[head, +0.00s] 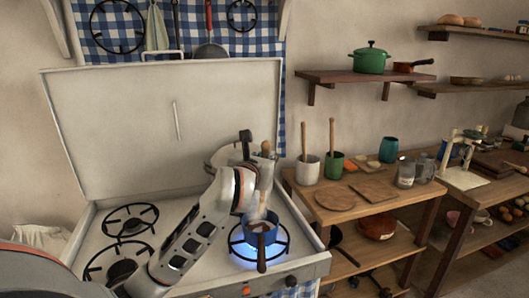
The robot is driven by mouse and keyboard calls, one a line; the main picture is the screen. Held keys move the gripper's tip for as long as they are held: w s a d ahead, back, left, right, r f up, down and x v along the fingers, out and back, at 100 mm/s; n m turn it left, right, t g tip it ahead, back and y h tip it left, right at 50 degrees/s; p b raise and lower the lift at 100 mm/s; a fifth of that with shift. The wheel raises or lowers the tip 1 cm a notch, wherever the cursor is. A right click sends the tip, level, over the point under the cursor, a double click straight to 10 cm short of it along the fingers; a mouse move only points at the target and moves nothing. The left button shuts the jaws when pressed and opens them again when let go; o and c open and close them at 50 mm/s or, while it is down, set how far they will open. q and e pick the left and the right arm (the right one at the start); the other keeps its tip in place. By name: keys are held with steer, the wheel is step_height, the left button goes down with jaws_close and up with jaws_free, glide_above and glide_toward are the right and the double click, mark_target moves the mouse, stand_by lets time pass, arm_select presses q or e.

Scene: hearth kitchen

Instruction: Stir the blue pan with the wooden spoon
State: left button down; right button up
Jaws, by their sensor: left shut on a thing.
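The blue pan (258,238) sits on the lit front-right burner of the white stove, with blue flame under it. Its dark handle points toward the stove's front edge. Pale steam or a light streak shows just above the pan. My left gripper (262,182) is above the pan, shut on the wooden spoon (266,148). The spoon's brown handle end sticks up above the gripper. The gripper hides most of the spoon, and I cannot clearly see its lower end or whether it touches the pan's contents. My right gripper is not in view.
The stove's raised lid (165,120) stands behind the burners. Empty burners (128,221) are at left. Right of the stove, a wooden table (335,212) holds a white crock (308,170), a green crock (334,166), boards and a teal cup (389,150).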

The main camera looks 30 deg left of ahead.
arm_select(q)
steer(key=shift+s+d+f+b, duration=0.1)
steer(key=shift+f+b, duration=0.5)
steer(key=shift+f, duration=0.15)
steer(key=shift+f+b, duration=0.5)
steer(key=shift+f, duration=0.35)
steer(key=shift+w+a+f+b, duration=0.15)
steer(key=shift+f+b, duration=0.65)
steer(key=shift+f, duration=0.1)
steer(key=shift+w+a+f+b, duration=0.1)
steer(key=shift+a+f+b, duration=0.05)
steer(key=shift+f+b, duration=0.7)
steer(key=shift+w+a+f+b, duration=0.1)
steer(key=shift+f+b, duration=0.35)
steer(key=shift+f, duration=0.3)
steer(key=shift+w+a+f+b, duration=0.1)
steer(key=shift+f+b, duration=0.3)
steer(key=shift+f, duration=0.3)
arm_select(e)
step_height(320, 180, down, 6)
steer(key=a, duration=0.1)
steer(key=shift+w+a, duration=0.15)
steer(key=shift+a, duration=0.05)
arm_select(q)
steer(key=shift+w+a, duration=0.1)
